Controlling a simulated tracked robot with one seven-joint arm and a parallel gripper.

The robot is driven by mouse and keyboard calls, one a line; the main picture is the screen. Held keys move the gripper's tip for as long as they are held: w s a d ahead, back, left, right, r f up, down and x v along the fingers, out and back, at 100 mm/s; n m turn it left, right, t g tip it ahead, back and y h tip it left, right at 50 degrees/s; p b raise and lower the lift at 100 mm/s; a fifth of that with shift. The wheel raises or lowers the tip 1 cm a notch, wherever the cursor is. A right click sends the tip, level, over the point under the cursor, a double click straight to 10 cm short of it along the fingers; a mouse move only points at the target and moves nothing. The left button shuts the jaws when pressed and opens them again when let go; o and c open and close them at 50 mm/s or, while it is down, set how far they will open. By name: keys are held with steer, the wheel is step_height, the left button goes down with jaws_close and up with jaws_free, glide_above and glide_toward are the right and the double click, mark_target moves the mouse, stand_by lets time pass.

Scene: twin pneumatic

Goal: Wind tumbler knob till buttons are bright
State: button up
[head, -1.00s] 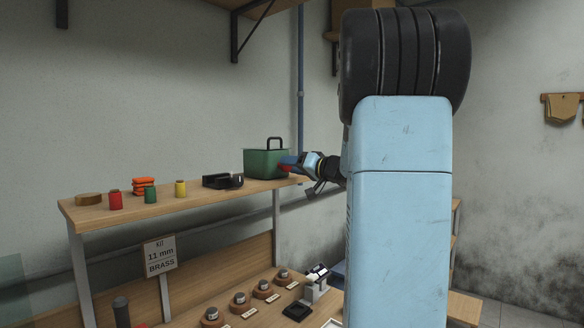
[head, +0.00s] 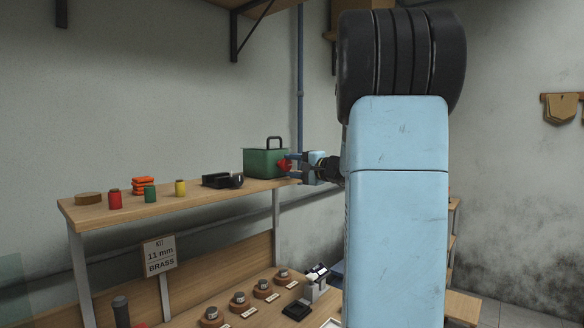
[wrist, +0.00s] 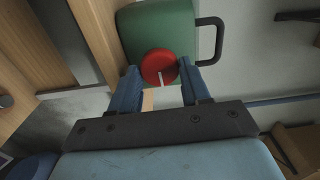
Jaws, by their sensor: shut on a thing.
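The tumbler (head: 262,162) is a green tub with a black handle on the far right of the wooden shelf; it also shows in the wrist view (wrist: 150,28). Its round red knob (wrist: 159,62) carries a white line that points down in the wrist view. The knob also shows small in the head view (head: 284,166). My gripper (wrist: 160,85) is shut on the knob, with one blue finger at each side. In the head view my gripper (head: 290,165) reaches the tub from the right. I cannot make out the buttons.
On the shelf (head: 210,196) stand black goggles (head: 222,181), colored spools, orange blocks (head: 143,184) and a wooden disc (head: 88,199). Below are a kit sign (head: 159,257) and several round pieces on wooden bases. My arm hides the right part of the bench.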

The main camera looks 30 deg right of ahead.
steer(key=m, duration=0.4)
steer(key=shift+d+f+m, duration=0.15)
steer(key=shift+f+m, duration=0.1)
steer(key=shift+m, duration=0.15)
steer(key=shift+f+m, duration=0.15)
steer(key=shift+m, duration=2.05)
steer(key=o, duration=1)
steer(key=shift+o, duration=0.2)
steer(key=v, duration=1.3)
steer(key=shift+s, duration=0.45)
